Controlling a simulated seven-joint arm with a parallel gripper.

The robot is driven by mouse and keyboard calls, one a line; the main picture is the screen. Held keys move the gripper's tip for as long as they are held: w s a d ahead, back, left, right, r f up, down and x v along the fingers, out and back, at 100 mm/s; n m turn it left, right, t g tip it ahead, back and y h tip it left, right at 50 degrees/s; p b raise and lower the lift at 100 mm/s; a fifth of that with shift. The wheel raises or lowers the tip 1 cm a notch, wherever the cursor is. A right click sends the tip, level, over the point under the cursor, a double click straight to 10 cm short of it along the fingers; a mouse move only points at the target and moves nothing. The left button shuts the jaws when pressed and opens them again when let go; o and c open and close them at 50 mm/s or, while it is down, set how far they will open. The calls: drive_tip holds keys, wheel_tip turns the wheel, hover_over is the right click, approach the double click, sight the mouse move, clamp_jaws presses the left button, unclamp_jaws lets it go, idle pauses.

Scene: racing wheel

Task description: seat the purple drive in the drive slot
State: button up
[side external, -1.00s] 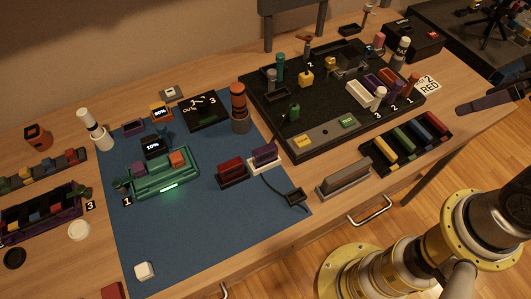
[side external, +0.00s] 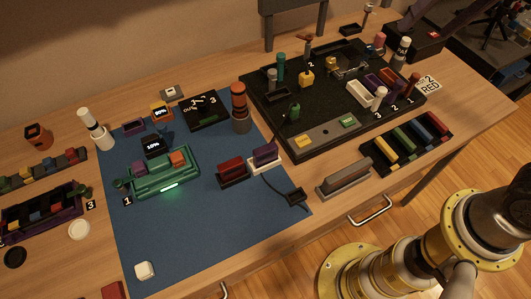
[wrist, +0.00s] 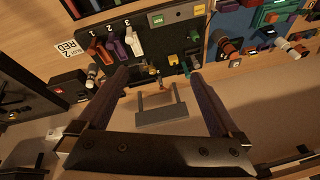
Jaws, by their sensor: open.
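A black board (side external: 325,135) carries pegs, blocks and numbered bins. Right of the mat are a grey bar (side external: 344,178) and a tray of coloured bars (side external: 405,145). A green tray (side external: 165,178) holds blocks on the mat. The mat's front is mostly clear.

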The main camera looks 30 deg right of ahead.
drive_tip(key=w+a+f+g, duration=0.1)
drive_tip(key=w+a+f, duration=0.1)
drive_tip(key=w+a, duration=0.45)
drive_tip(key=n+g, duration=0.3)
hover_over(265, 148)
wheel_tip(265, 148, down, 14)
drive_tip(key=r, duration=0.1)
drive_tip(key=shift+h, duration=0.4)
drive_tip(key=f, duration=0.8)
drive_tip(key=shift+s+f, duration=0.3)
drive_tip(key=shift+s, duration=0.1)
drive_tip(key=shift+w+f, duration=0.2)
drive_tip(key=shift+f, duration=1.15)
drive_tip(key=shift+w+f, duration=0.15)
drive_tip(key=shift+f, duration=1.15)
drive_tip(key=c, duration=1.5)
drive_tip(key=shift+r, duration=0.15)
